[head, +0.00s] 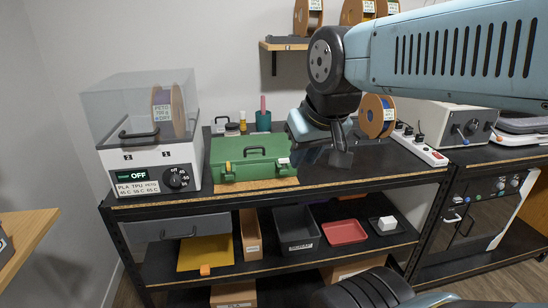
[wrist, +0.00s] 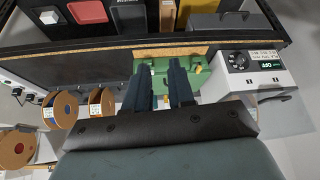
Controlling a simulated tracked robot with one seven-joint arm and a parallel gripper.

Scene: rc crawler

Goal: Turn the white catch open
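A green case (head: 250,155) lies closed on the black bench top, with a dark green handle on its lid. A white catch (head: 284,161) sits at the right end of its front edge and a yellow catch (head: 228,167) at the left. My gripper (head: 341,158) hangs over the bench to the right of the case, apart from the white catch. In the wrist view, my gripper (wrist: 159,62) shows two separated fingers with nothing between them. The green case (wrist: 158,80) lies beyond and partly behind them.
A filament dryer (head: 150,165) stands left of the case. A filament spool (head: 377,116) and a power strip (head: 420,146) stand to the right. A teal cup (head: 263,121) is behind the case. Trays and boxes fill the shelf below.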

